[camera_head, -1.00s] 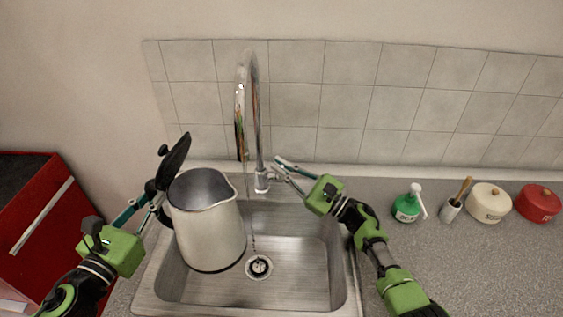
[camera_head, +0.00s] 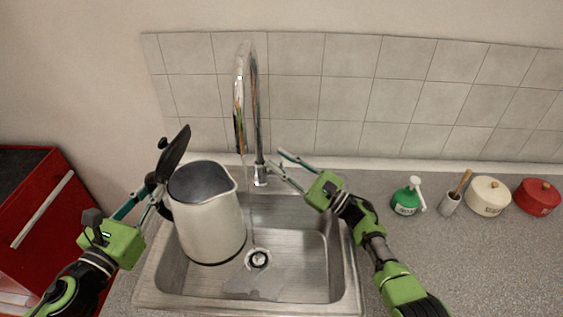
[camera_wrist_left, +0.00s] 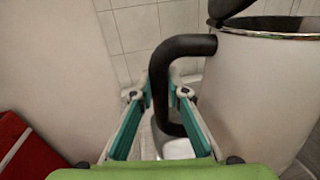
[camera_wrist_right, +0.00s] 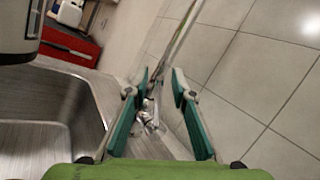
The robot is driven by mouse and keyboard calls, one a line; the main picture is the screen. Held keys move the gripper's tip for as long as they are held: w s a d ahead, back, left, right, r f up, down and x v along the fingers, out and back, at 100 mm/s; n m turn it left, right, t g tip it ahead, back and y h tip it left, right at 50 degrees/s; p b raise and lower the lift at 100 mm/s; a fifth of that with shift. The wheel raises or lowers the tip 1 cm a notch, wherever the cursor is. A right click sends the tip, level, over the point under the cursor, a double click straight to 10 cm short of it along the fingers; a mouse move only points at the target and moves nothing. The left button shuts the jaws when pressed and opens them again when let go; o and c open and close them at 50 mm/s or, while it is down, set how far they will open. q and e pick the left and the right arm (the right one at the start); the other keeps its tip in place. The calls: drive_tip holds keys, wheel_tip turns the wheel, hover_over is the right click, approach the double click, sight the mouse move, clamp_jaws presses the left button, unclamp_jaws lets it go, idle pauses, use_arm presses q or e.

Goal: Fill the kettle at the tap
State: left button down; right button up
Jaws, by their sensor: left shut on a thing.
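The metal kettle (camera_head: 211,222) stands or hangs in the left part of the sink (camera_head: 300,284), with its black lid (camera_head: 174,152) tipped open. My left gripper (camera_head: 150,193) is shut on its black handle, which shows between the fingers in the left wrist view (camera_wrist_left: 161,88). The chrome tap (camera_head: 255,107) arches above the sink. A thin stream falls from its spout to the right of the kettle's mouth, near the drain (camera_head: 258,259). My right gripper (camera_head: 275,158) is open beside the tap's base; in the right wrist view the tap's fitting (camera_wrist_right: 149,116) lies beyond its parted fingers.
A green pump bottle (camera_head: 406,202), a brush holder (camera_head: 449,204), a cream pot (camera_head: 488,196) and a red pot (camera_head: 538,198) stand on the counter at right. A red cabinet (camera_head: 38,205) is at left. A tiled wall (camera_head: 400,90) stands behind.

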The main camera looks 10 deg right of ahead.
sight(190, 182)
use_arm(q)
drive_tip(key=shift+r, duration=0.45)
drive_tip(key=shift+w+d, duration=0.1)
drive_tip(key=shift+d, duration=0.15)
drive_tip(key=w+d, duration=0.1)
drive_tip(key=d, duration=0.5)
drive_tip(key=w+d, duration=0.1)
drive_tip(key=d, duration=0.2)
drive_tip(key=shift+w+f, duration=0.15)
drive_tip(key=shift+w, duration=0.2)
drive_tip(key=shift+a, duration=0.1)
use_arm(e)
drive_tip(key=v, duration=0.7)
drive_tip(key=shift+d+f, duration=0.15)
drive_tip(key=shift+s, duration=0.1)
